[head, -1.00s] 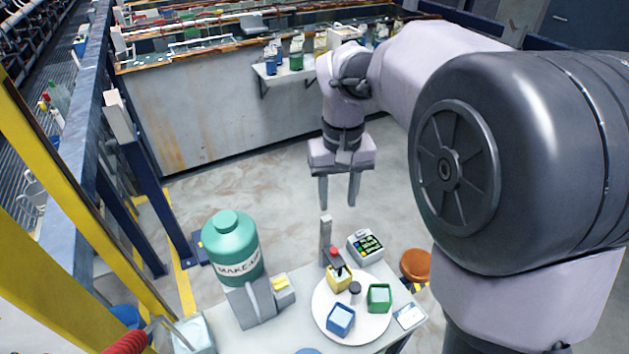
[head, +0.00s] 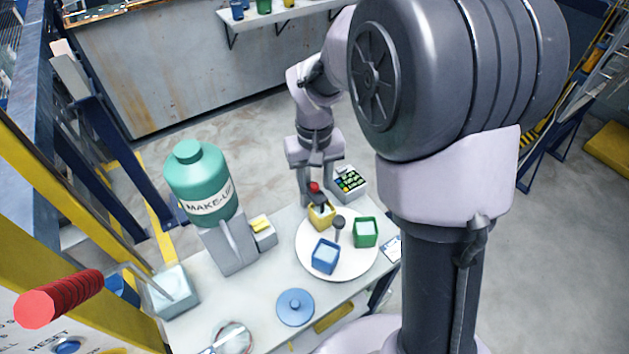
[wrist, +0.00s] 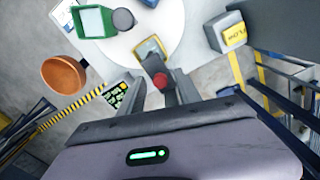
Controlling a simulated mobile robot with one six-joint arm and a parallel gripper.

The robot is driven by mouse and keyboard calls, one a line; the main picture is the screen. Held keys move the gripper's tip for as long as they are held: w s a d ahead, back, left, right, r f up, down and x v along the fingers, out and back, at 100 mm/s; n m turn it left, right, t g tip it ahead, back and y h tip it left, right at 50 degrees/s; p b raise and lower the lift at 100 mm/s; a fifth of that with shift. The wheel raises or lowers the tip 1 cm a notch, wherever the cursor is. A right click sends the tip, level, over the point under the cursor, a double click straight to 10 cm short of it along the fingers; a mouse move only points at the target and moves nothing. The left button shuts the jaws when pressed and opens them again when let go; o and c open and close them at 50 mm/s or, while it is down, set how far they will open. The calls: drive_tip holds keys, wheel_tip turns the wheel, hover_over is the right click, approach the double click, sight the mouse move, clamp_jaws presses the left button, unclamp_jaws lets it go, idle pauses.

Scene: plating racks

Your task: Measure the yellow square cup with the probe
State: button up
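The yellow square cup (head: 322,215) stands on a round white plate (head: 350,266), behind the blue cup (head: 325,256) and left of the green cup (head: 365,232). The probe, with a red top (head: 314,187) and dark body, is above the yellow cup; its lower end is not clear. My gripper (head: 316,179) points down just behind the probe, fingers apart. In the wrist view, the red top (wrist: 160,81) shows between the fingers, nearer the right one, and the yellow cup (wrist: 150,49) is beyond it. I see no clear grip. The grey post is largely hidden.
A meter with a keypad (head: 350,180) stands right of my gripper. A dark knob (head: 339,222) rises from the plate's middle. A teal MAKE-UP bottle (head: 197,180) stands on a grey holder at left. A blue lid (head: 295,307) lies in front. An orange stool (wrist: 63,75) is beside the table.

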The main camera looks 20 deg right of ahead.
clamp_jaws()
drive_tip(key=shift+r, duration=0.1)
idle(1.2)
